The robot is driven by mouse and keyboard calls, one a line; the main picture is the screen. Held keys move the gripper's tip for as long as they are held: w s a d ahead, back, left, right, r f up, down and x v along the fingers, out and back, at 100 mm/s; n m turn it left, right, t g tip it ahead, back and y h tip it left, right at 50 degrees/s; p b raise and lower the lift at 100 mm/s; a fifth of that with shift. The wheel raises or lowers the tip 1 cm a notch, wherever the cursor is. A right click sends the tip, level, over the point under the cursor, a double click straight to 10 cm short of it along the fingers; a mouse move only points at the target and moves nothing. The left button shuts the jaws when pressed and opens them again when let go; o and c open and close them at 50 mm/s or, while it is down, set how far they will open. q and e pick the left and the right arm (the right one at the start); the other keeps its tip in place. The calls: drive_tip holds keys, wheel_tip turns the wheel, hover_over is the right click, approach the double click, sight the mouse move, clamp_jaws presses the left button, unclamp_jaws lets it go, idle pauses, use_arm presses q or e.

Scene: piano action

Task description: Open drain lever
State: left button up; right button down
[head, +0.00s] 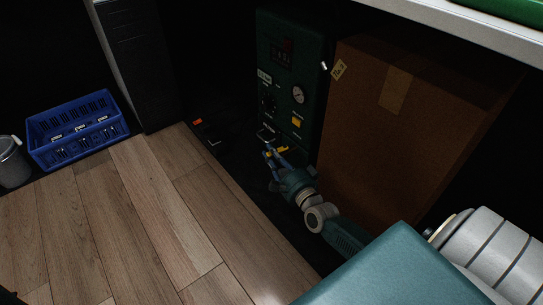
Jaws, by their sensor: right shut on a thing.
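A dark green machine (283,79) with a gauge (298,94), a dark display and a small yellow part (296,122) on its front stands at the back, beneath a bench. Low on its front is a yellow lever (281,151), partly hidden by my gripper. My right gripper (269,152) reaches in from the lower right and is shut on the yellow lever. The fingers cover part of it, so its exact angle is hard to tell. My left gripper is not in view.
A tall brown cardboard box (385,120) stands close to the right of the machine. A blue crate (76,128) and a grey bucket (12,162) sit at the left. A white bench edge (460,28) overhangs at upper right. The wooden floor (130,215) is clear.

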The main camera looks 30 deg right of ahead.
drive_tip(key=shift+s+n+y+b, duration=0.2)
drive_tip(key=shift+n+y+b, duration=0.25)
drive_tip(key=shift+y+b, duration=0.25)
drive_tip(key=shift+s+n+y+b, duration=0.2)
drive_tip(key=shift+n+y+b, duration=0.25)
drive_tip(key=shift+y+b, duration=0.2)
drive_tip(key=c, duration=2)
unclamp_jaws()
drive_tip(key=s, duration=0.8)
drive_tip(key=s+d, duration=0.1)
drive_tip(key=s, duration=0.3)
drive_tip(key=shift+d, duration=0.1)
